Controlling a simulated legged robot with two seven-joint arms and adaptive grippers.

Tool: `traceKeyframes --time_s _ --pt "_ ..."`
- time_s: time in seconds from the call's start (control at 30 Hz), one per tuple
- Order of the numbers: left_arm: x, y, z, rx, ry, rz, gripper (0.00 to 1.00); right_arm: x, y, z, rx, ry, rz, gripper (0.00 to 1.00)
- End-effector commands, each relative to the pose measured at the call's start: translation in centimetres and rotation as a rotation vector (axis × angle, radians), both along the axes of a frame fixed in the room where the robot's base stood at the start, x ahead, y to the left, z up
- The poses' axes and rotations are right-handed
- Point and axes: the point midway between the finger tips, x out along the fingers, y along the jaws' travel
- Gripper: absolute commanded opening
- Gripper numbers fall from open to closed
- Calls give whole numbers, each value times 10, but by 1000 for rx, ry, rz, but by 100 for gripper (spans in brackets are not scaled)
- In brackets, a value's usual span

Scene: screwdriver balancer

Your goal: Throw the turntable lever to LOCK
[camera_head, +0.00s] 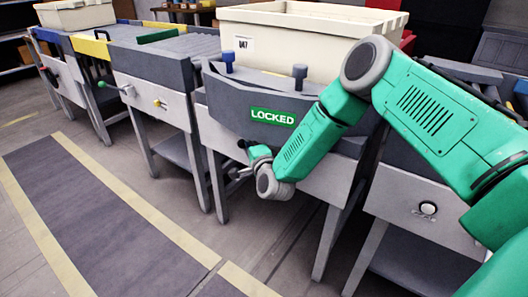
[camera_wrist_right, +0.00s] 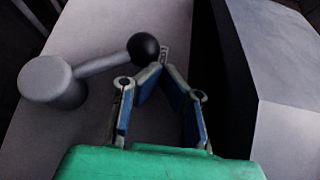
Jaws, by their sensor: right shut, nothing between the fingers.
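The turntable station (camera_head: 225,104) carries a green LOCKED sign (camera_head: 273,117) on its front. In the right wrist view the lever has a round grey hub (camera_wrist_right: 45,80), a grey arm and a black ball knob (camera_wrist_right: 143,47). The lever arm points from the hub toward the upper right there. In the head view the lever is mostly hidden by my right gripper (camera_head: 238,174). Its fingertips (camera_wrist_right: 162,68) are together and empty, right beside the black knob; I cannot tell whether they touch it. My left gripper is out of view.
A beige tote (camera_head: 300,45) labelled U47 sits on the turntable, with blue and dark posts nearby. A roller conveyor (camera_head: 180,48) with a green-knobbed lever (camera_head: 103,84) is to the left. Another bench (camera_head: 415,200) stands right. The floor lane (camera_head: 100,215) in front is clear.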

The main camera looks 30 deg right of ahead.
Motion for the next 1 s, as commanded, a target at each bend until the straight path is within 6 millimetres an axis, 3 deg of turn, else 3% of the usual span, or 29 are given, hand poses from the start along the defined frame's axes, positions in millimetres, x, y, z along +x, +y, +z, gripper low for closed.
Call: traceKeyframes --time_s 0.63,0.77,1.0 --pt "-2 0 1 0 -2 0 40 -5 3 0 1 1 3 0" --pt "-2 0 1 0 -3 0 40 -24 6 0 2 2 3 0" --pt "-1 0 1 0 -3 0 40 -75 16 0 3 3 3 0"
